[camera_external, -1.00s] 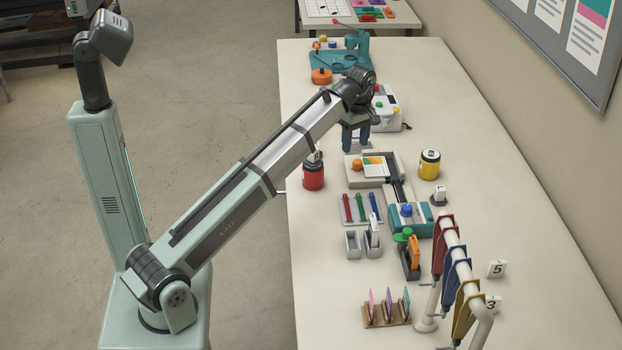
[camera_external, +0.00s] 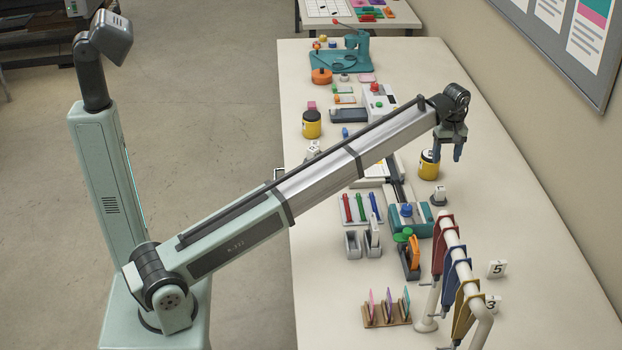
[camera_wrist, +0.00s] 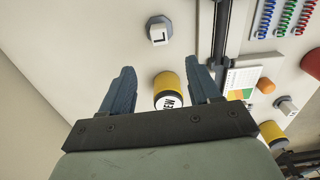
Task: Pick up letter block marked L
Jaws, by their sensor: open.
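The letter block marked L (camera_wrist: 159,34) is a small white block with a black L, on a grey many-sided base, at the top middle of the wrist view. What looks like the same block (camera_external: 440,193) stands right of the teal-ended device in the external view; its letter is unreadable there. My gripper (camera_external: 448,154) is open and empty above the right side of the table, beside the yellow jar (camera_external: 428,167) in the picture. In the wrist view, my gripper (camera_wrist: 160,70) has its fingers either side of the jar's image, with the L block beyond the fingertips.
A rack of hanging coloured sheets (camera_external: 453,262) stands in front of the block, with number blocks 5 (camera_external: 497,269) and 3 (camera_external: 491,304) to its right. The teal-ended device (camera_external: 410,218) lies left of the block. Right of the block, the table is clear.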

